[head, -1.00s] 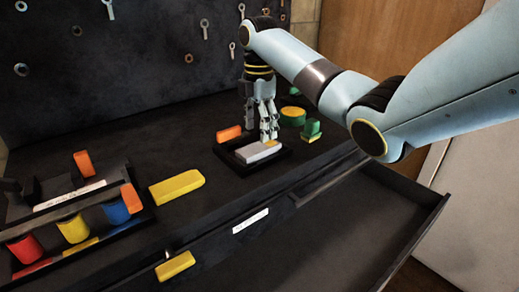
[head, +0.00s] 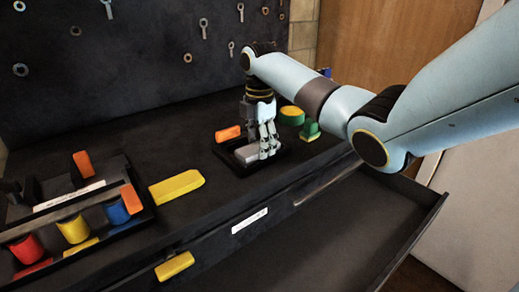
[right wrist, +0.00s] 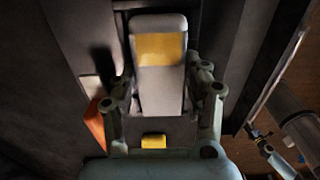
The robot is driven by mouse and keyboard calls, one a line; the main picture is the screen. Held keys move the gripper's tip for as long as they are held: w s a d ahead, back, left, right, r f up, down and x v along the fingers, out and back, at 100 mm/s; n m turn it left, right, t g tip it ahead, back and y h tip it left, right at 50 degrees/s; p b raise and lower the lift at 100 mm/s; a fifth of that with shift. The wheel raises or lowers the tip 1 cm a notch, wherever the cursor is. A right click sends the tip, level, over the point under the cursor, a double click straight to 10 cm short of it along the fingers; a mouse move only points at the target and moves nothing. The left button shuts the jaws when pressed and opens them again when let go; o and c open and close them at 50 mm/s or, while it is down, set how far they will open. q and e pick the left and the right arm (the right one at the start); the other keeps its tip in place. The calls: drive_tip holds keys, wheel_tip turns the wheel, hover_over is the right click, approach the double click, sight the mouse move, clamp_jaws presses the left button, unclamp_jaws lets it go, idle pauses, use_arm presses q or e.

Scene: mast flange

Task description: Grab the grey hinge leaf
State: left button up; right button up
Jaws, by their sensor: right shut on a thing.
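The grey hinge leaf (head: 246,153) lies in a small black tray (head: 243,173) on the dark bench, its right part hidden behind my right gripper (head: 267,153). In the right wrist view the leaf (right wrist: 158,100) is a long grey block with rounded corners and a yellow patch near one end. The fingers of my right gripper (right wrist: 163,88) stand on its two long sides, shut on it. The leaf looks still down at the tray; I cannot tell whether it is lifted. My left gripper is not in view.
An orange block (head: 228,133) lies just behind the tray. A green and yellow round piece (head: 291,115) and a green piece (head: 310,130) stand to its right. A yellow block (head: 177,187) lies left. An open drawer (head: 330,235) extends in front; a pegboard (head: 140,60) stands behind.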

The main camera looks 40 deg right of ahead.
clamp_jaws()
drive_tip(key=shift+r, duration=0.15)
